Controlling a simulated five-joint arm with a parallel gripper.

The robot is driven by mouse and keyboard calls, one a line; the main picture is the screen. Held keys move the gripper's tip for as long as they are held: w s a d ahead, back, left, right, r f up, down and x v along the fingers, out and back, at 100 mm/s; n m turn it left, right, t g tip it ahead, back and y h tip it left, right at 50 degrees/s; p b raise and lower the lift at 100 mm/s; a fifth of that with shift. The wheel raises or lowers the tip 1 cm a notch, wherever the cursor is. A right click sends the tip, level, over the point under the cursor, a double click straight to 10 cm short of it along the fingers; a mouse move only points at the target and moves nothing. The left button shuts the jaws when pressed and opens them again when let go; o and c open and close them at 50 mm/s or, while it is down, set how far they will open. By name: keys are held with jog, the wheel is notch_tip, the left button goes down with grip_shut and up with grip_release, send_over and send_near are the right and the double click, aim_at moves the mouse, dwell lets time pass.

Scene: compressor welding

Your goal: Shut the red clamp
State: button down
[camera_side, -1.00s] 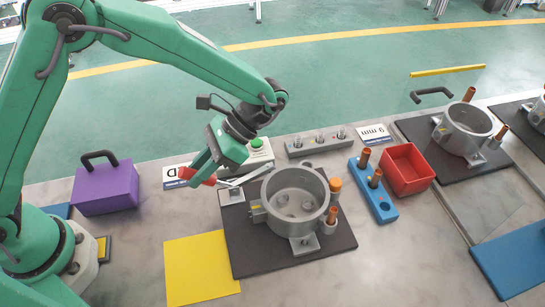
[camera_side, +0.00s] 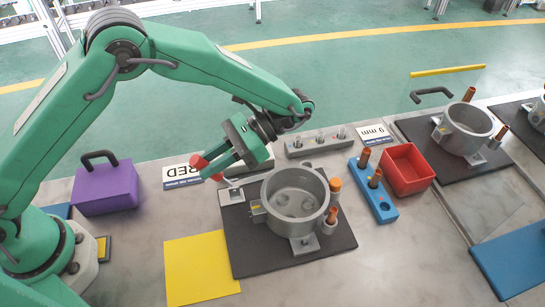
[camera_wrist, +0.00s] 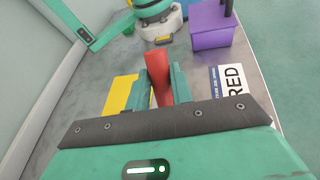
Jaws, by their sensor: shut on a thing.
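The red clamp's handle (camera_side: 199,161) sits between the fingers of my gripper (camera_side: 207,169), with red showing on both sides of them. In the wrist view the red handle (camera_wrist: 160,70) stands between the two green fingers of my gripper (camera_wrist: 160,85), which are shut on it. The clamp's grey metal base (camera_side: 231,196) is on the dark mat, left of the grey compressor pot (camera_side: 295,199). My gripper is above and left of the base. The clamp's linkage is partly hidden behind my fingers in the side view.
A "RED" sign (camera_side: 183,175) lies left of the gripper. A purple box (camera_side: 105,189) stands farther left. A yellow sheet (camera_side: 199,268) lies in front. A blue holder with orange pegs (camera_side: 382,207) and a red bin (camera_side: 408,169) stand right of the pot.

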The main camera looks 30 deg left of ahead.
jog(key=c, duration=1.2)
grip_release()
jog(key=shift+c, duration=0.2)
jog(key=shift+s+a+f, duration=0.1)
jog(key=shift+s, duration=0.05)
